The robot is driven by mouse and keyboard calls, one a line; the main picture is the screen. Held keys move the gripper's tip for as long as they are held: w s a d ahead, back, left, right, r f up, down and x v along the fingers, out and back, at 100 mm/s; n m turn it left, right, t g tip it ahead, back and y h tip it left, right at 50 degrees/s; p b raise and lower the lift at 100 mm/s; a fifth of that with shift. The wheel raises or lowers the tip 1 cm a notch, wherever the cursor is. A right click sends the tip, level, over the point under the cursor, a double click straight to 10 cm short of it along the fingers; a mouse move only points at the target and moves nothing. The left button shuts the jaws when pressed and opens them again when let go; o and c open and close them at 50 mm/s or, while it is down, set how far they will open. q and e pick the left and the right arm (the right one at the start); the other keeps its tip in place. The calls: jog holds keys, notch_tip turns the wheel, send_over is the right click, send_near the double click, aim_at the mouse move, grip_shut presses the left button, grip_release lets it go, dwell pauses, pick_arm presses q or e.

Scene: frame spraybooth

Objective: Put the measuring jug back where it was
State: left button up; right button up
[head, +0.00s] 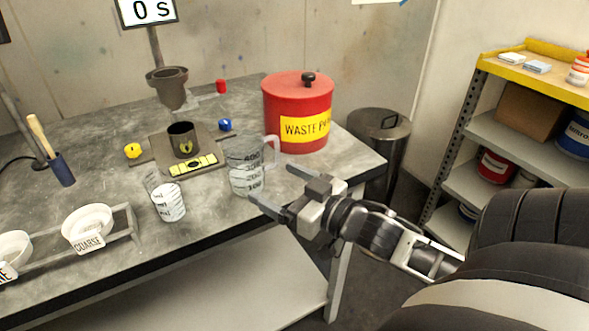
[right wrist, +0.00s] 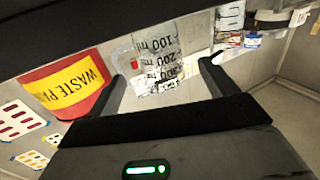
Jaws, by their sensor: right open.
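The clear measuring jug (head: 240,168) stands upright on the grey bench near its front edge, with its handle on the right side. Black volume marks show on its wall. My right gripper (head: 270,184) is open and empty, just to the right of the jug, with its fingers pointing towards it. In the right wrist view the jug (right wrist: 165,60) shows ahead of and between the two open fingers (right wrist: 162,82); I cannot tell whether either finger touches it. My left gripper is not in view.
A smaller clear beaker (head: 168,200) stands left of the jug. A scale with a dark cup (head: 183,138) is behind. The red waste can (head: 297,112) stands behind the gripper. White bowls (head: 88,226) sit at the left front. A shelf (head: 515,125) is at right.

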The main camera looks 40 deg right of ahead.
jog(key=s, duration=0.3)
jog(key=shift+d, duration=0.25)
jog(key=shift+s, duration=0.15)
